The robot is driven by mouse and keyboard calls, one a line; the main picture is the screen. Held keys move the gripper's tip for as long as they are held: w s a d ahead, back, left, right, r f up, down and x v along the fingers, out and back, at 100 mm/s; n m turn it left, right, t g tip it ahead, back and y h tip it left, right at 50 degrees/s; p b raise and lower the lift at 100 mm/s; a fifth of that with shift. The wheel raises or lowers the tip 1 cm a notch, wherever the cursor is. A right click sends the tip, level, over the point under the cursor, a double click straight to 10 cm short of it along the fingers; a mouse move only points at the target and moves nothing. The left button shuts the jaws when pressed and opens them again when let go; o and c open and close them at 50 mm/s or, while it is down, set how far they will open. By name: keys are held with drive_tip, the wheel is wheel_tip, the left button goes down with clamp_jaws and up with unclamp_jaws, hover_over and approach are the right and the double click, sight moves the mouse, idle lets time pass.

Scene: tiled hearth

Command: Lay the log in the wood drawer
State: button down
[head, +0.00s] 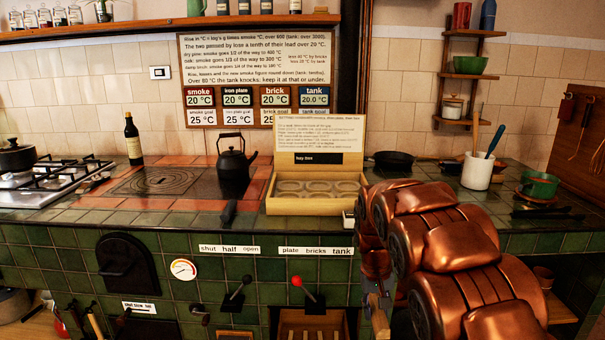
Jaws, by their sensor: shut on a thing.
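My copper arm reaches down at the right of the head view. My gripper (375,291) shows only in part at its lower end, in front of the green tiled hearth. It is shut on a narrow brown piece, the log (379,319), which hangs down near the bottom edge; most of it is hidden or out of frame. The wood drawer (312,318) is a wooden box low in the hearth front, left of my gripper. Its lower part is cut off by the frame. The log looks to the right of the drawer and apart from it.
A red-knobbed lever (304,290) and a black-knobbed lever (239,289) stick out above and beside the drawer. A yellow box (290,208), a black kettle (235,165) and a white crock (478,171) stand on the hearth top. A black oven door (124,263) is at left.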

sight(380, 313)
drive_tip(key=r+p, duration=0.3)
drive_tip(key=p, duration=0.1)
drive_tip(key=s+r+p, duration=0.1)
drive_tip(key=r+p, duration=0.2)
drive_tip(key=p, duration=0.1)
drive_tip(key=r+p, duration=0.4)
drive_tip(key=p, duration=0.1)
drive_tip(key=shift+s+d+r, duration=0.1)
drive_tip(key=shift+s, duration=0.1)
drive_tip(key=r+p, duration=0.2)
drive_tip(key=p, duration=0.1)
drive_tip(key=shift+s, duration=0.2)
